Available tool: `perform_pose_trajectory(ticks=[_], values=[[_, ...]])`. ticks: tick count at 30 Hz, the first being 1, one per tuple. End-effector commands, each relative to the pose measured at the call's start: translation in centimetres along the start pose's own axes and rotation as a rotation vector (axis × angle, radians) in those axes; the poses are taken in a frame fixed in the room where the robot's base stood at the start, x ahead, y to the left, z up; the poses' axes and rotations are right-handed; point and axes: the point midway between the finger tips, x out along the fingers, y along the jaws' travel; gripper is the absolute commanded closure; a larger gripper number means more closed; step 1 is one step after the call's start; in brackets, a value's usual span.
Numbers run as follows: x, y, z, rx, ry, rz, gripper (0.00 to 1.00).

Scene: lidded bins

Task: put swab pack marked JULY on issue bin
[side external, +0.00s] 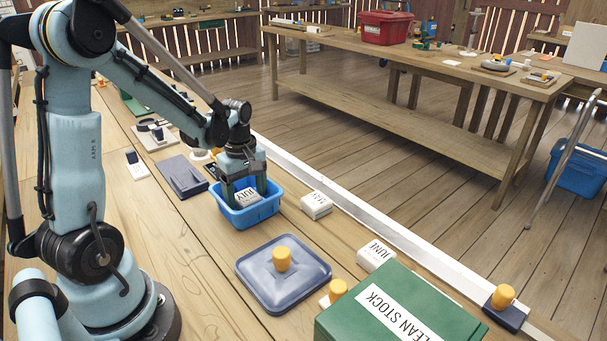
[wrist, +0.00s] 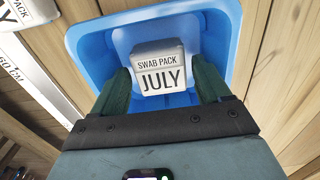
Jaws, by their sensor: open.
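The white swab pack marked JULY (wrist: 160,75) lies inside an open blue bin, label facing up; it also shows in the side view (side external: 246,197). The blue bin (side external: 240,220) stands on the bench with no lid on it; its blue walls ring the pack in the wrist view (wrist: 82,45). No name shows on this bin, so I cannot tell its role from a label. My gripper (side external: 246,190) points down into the bin. Its two green fingers are apart, one on each side of the JULY pack, open. I cannot tell whether either finger touches it.
A blue lid with an orange knob (side external: 300,288) lies in front of the bin. A green CLEAN STOCK box (side external: 400,320) is at front right. A JUNE pack (side external: 376,257) and another pack, label hard to read (side external: 316,206), lie along the white ruler strip (side external: 375,218).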

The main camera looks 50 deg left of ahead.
Motion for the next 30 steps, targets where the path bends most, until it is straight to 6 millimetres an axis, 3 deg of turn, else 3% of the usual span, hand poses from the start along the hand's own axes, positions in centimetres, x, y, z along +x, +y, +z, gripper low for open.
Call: perform_pose_trajectory(ticks=[18,26,30], values=[[-9.2,0.0,0.0,0.000,0.000,0.000,0.24],[-10.8,-0.1,0.2,0.016,0.003,0.006,0.24],[-11.3,-0.1,2.1,0.175,0.031,0.060,0.24]])
